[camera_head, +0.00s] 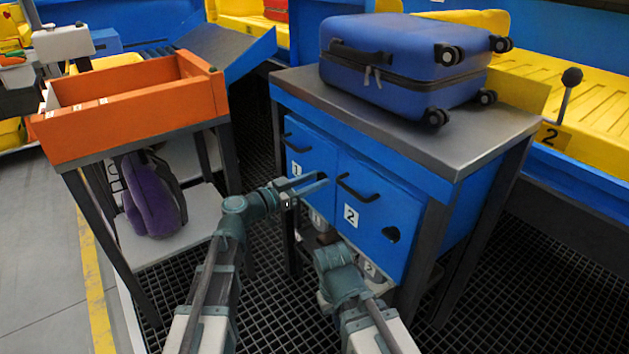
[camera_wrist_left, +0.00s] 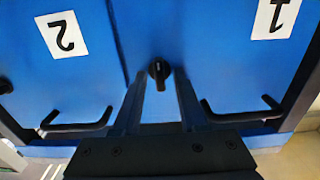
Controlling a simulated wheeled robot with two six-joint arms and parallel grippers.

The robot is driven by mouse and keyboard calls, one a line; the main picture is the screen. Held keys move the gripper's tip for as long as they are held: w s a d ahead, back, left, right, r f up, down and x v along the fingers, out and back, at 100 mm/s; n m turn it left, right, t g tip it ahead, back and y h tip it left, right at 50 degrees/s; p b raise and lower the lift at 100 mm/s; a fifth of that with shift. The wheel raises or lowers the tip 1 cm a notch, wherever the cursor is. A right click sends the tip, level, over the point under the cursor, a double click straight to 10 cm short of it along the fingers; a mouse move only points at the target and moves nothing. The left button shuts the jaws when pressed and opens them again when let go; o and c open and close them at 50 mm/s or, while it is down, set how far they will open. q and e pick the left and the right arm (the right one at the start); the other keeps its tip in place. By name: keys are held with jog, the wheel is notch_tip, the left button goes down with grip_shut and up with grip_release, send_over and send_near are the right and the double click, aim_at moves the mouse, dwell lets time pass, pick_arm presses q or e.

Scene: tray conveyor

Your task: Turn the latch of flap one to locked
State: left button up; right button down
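Flap one (camera_head: 312,160) is the blue left-hand door of the cabinet, with a white label "1" and a black bar handle; it appears shut. In the left wrist view, where the labels appear upside down, flap one (camera_wrist_left: 230,70) is on the right. Its latch (camera_wrist_left: 159,70) is a small black knob near the seam, its lever pointing down in that view. My left gripper (camera_head: 322,180) is open in front of flap one. In the wrist view its fingers (camera_wrist_left: 159,108) are on both sides of the latch lever; contact is unclear. My right gripper's fingers are hidden.
Flap two (camera_head: 375,215) is beside flap one, with its own handle and latch (camera_head: 391,233). A blue suitcase (camera_head: 405,62) lies on the cabinet top (camera_head: 445,135). An orange tray (camera_head: 130,115) sits on a stand at left, with a purple bag (camera_head: 155,200) below.

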pick_arm(q)
grip_shut()
jog(key=n, duration=0.5)
jog(key=shift+w+a+f+n, duration=0.1)
jog(key=shift+n, duration=3.1)
jog(key=shift+w+a+f+n, duration=0.1)
jog(key=shift+n, duration=3.1)
